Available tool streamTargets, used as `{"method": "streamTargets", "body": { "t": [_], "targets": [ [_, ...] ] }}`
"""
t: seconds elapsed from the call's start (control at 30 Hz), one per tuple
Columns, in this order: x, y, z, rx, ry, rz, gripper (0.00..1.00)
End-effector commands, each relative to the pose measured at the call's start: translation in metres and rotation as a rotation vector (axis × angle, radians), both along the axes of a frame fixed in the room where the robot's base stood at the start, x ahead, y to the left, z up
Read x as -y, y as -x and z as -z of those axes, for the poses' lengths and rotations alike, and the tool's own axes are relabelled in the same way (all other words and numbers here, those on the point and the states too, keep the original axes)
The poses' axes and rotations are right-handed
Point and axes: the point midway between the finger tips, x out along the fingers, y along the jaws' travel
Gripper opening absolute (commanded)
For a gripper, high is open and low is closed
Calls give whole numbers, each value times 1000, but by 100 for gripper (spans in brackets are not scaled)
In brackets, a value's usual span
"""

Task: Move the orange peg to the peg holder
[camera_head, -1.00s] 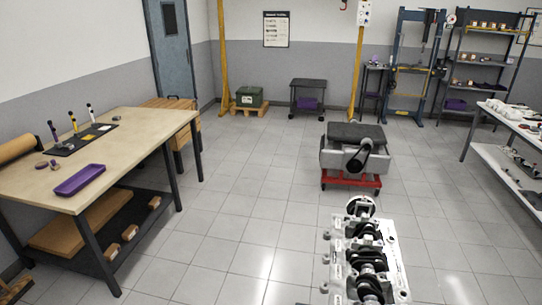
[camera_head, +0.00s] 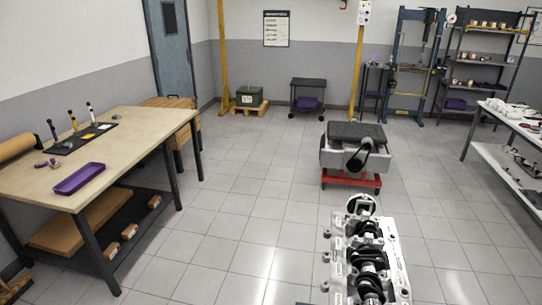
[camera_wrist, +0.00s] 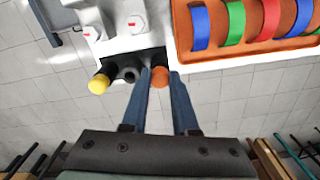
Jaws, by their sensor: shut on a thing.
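In the wrist view, my gripper (camera_wrist: 160,82) has its two long blue fingers closed around an orange peg (camera_wrist: 160,78), whose round orange end shows between the fingertips. A yellow-ended peg (camera_wrist: 99,84) sits to the left in a dark sleeve on a white block (camera_wrist: 122,38). A dark round sleeve (camera_wrist: 129,75) with no coloured end lies between the yellow and orange ends. The orange peg is close to the white block's lower edge; whether it is seated there cannot be told. My gripper and the orange peg do not show in the head view.
An orange tray (camera_wrist: 181,62) with coloured rings lies right of the gripper. In the head view, a metal engine assembly (camera_head: 392,250) stands in front, a workbench (camera_head: 130,152) is at left, and an engine on a red stand (camera_head: 352,182) is beyond. Open tiled floor lies between.

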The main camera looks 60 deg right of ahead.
Motion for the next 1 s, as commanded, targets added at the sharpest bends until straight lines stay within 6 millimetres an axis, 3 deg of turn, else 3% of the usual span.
{"method": "streamTargets", "body": {
  "t": [0.57,0.6,0.67,1.0],
  "targets": [
    [0,0,9,0,0,0,0],
    [0,0,9,0,0,0,33],
    [0,0,8,0,0,0,43],
    [0,0,8,0,0,0,43]
  ]
}}
